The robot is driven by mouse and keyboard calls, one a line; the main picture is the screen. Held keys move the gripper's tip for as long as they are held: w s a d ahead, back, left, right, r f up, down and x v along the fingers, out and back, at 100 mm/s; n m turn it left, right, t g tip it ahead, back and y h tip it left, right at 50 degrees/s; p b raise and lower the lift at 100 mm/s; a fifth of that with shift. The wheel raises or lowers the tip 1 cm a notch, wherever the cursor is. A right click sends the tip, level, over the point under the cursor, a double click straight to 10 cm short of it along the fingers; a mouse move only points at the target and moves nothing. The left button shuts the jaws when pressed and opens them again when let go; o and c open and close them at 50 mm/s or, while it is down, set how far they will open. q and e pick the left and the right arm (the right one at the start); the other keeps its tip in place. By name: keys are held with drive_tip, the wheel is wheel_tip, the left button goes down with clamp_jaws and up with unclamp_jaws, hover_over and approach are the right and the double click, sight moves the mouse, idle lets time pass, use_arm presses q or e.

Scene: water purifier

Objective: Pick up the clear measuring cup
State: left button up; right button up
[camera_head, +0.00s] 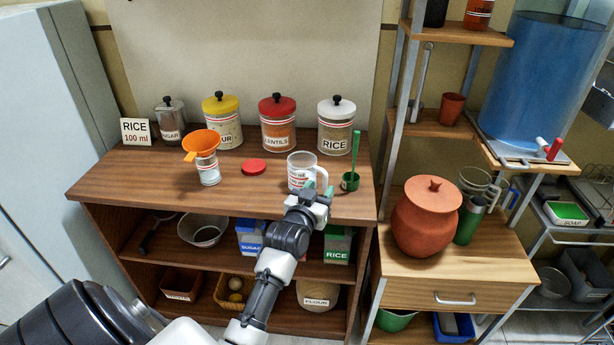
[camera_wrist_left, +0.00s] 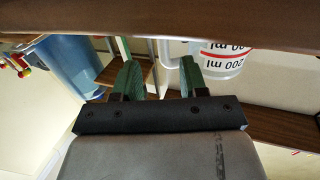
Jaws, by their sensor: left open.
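The clear measuring cup (camera_head: 297,167), with red markings and a handle at its right, stands upright on the wooden counter (camera_head: 120,178). My left gripper (camera_head: 318,190) is open at the counter's front edge, just in front of the cup and its handle, and partly covers the cup's lower right. In the left wrist view, which looks upside down, the cup (camera_wrist_left: 224,62) shows "200 ml" marks beyond and right of my green fingers (camera_wrist_left: 160,78). Nothing is visible between the fingers except background. Whether a fingertip touches the cup cannot be told.
A green scoop (camera_head: 350,180) stands close right of the cup. A red lid (camera_head: 253,167) lies to its left, and an orange funnel (camera_head: 203,142) sits on a clear container. Lidded jars (camera_head: 278,130) stand behind. A shelf with a clay pot (camera_head: 427,220) is at right.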

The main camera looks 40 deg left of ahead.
sight(324, 182)
use_arm(q)
drive_tip(key=x, duration=0.5)
drive_tip(key=shift+a+f, duration=0.25)
drive_tip(key=shift+f, duration=0.05)
clamp_jaws()
